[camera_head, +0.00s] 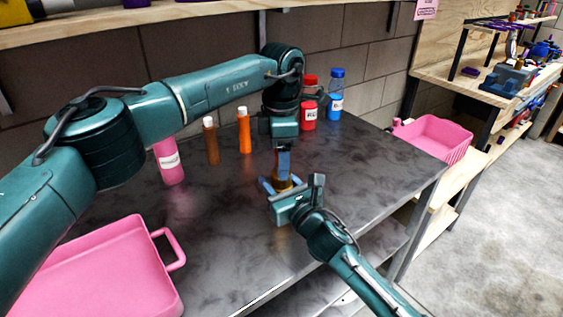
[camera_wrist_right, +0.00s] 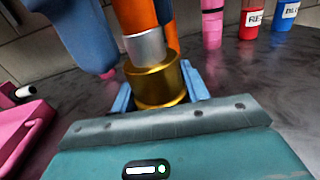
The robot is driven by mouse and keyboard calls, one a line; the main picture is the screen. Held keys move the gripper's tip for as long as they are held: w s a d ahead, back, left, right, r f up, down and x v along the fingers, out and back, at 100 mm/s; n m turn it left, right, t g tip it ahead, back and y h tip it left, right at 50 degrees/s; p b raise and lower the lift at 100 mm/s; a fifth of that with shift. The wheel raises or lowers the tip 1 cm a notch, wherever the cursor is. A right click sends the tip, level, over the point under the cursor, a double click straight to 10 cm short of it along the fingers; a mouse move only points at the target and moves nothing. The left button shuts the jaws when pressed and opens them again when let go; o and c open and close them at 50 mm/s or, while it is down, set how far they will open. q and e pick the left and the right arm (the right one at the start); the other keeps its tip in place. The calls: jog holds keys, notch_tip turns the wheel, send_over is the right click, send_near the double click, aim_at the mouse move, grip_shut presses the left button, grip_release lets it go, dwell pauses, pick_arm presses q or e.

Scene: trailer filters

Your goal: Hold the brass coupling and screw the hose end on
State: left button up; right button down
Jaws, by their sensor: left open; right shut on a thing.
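The brass coupling (camera_wrist_right: 158,82) stands upright between the light-blue fingers of my right gripper (camera_head: 283,187), which is shut on it. The coupling also shows in small part in the head view (camera_head: 282,182). The hose end, orange with a silver collar (camera_wrist_right: 146,47), stands upright at the coupling's top; I cannot tell whether its thread is engaged. My left gripper (camera_head: 284,158) points down from above and is open around the hose end. One blue finger shows large at the left in the right wrist view. In the head view the fingers mostly hide the hose end.
A pink tray (camera_head: 164,238) stands at the table's front left. Pink (camera_head: 169,160), brown (camera_head: 211,142) and orange (camera_head: 244,132) bottles stand behind, with red (camera_head: 308,110) and blue (camera_head: 336,98) ones near the wall. A pink crate (camera_head: 440,135) sits at right. The tabletop right of the grippers is clear.

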pick_arm(q)
notch_tip(320, 180, up, 10)
dwell(0.3)
pick_arm(e)
jog(key=c, duration=0.6)
grip_release()
jog(key=shift+c, duration=0.2)
pick_arm(q)
jog(key=shift+r, duration=0.1)
pick_arm(e)
jog(key=v, duration=1.3)
jog(key=shift+d, duration=0.1)
